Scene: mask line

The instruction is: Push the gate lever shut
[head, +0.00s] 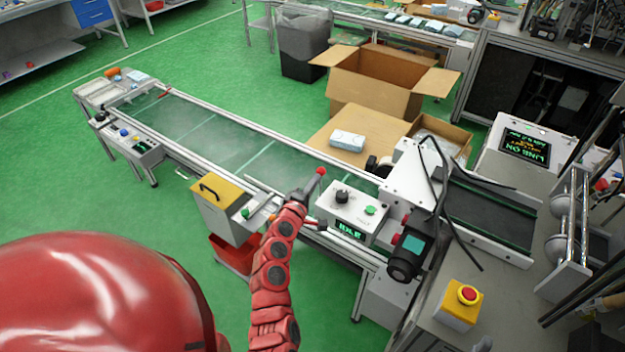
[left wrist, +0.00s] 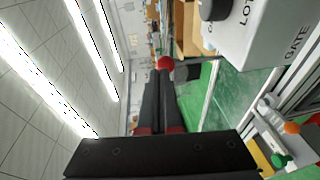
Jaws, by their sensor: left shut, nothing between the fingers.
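A red ball knob (head: 321,171), which looks like the gate lever's end, shows just past my left fingertips, above the conveyor's near side. It also shows in the left wrist view (left wrist: 164,62), straight beyond the fingers. The lever's shaft is mostly hidden behind the fingers; I cannot tell whether they touch the knob. My left gripper (head: 312,181) is shut and empty, pointing up and right, just left of the white control box (head: 352,212). In the left wrist view its dark fingers (left wrist: 160,88) lie together. The box's side reads "GATE" there. My right gripper is not in view.
The conveyor (head: 220,140) runs from upper left to the white machine. A yellow-topped bin (head: 217,192) stands left of my arm. A black motor (head: 405,258) and a yellow box with a red stop button (head: 467,295) are at right. Open cardboard boxes (head: 370,95) stand behind.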

